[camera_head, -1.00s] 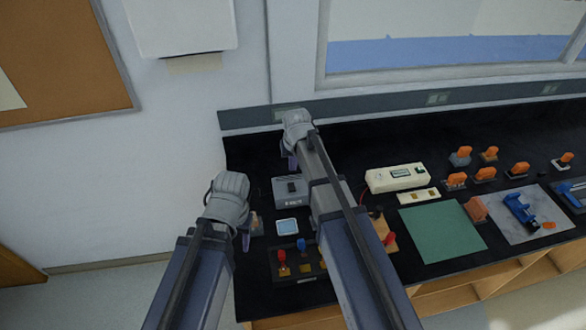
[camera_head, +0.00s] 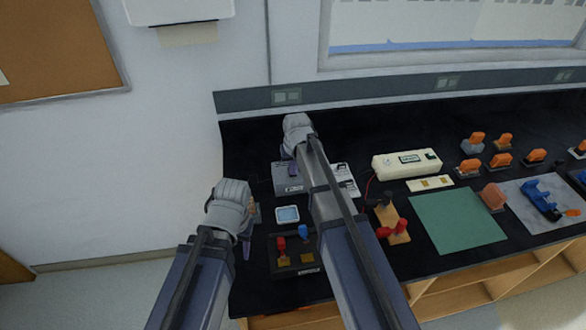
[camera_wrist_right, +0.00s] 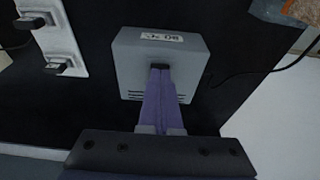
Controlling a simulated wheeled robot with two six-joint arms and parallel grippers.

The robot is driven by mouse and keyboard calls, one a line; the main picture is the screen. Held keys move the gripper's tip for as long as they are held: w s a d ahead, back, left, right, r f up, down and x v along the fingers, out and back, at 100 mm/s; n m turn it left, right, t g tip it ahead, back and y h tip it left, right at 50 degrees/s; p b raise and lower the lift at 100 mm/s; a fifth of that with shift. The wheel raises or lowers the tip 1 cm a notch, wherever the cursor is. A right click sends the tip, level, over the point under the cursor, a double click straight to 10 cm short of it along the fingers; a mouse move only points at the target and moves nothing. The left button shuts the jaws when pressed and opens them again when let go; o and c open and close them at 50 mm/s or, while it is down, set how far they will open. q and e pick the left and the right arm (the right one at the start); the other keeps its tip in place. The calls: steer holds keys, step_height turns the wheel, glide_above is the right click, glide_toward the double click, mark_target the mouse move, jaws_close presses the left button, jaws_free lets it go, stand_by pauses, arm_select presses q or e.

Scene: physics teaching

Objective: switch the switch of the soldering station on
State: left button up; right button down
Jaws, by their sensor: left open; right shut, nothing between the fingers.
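The grey box (camera_head: 284,187), which I take to be the soldering station, stands on the black bench. It also shows in the right wrist view (camera_wrist_right: 130,62), with a pale label, vents and a small black switch (camera_wrist_right: 160,66). My right gripper (camera_head: 292,170) is over the box. In the wrist view its purple fingers (camera_wrist_right: 160,72) are shut with nothing between them, their tips at the switch; I cannot tell if they touch it or which way it is set. My left gripper (camera_head: 247,247) is open and empty, low at the bench's left end.
A white plate (camera_wrist_right: 62,38) with black switches stands beside the box. A pale blue-topped square (camera_head: 287,214) and a dark board with red and blue parts (camera_head: 292,268) lie nearer the front. A cream meter (camera_head: 405,164) and green mat (camera_head: 458,221) are to the right.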

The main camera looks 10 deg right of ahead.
stand_by(0.3)
arm_select(q)
steer(key=shift+f+b, duration=0.45)
steer(key=shift+f, duration=0.05)
arm_select(e)
steer(key=shift+s+f, duration=0.2)
steer(key=shift+f, duration=0.3)
arm_select(q)
steer(key=shift+r, duration=0.15)
arm_select(e)
steer(key=shift+r, duration=0.15)
steer(key=shift+w, duration=0.1)
steer(key=shift+w+r+p, duration=0.4)
steer(key=shift+w+p, duration=0.15)
steer(key=shift+w, duration=0.1)
arm_select(q)
steer(key=shift+r, duration=0.4)
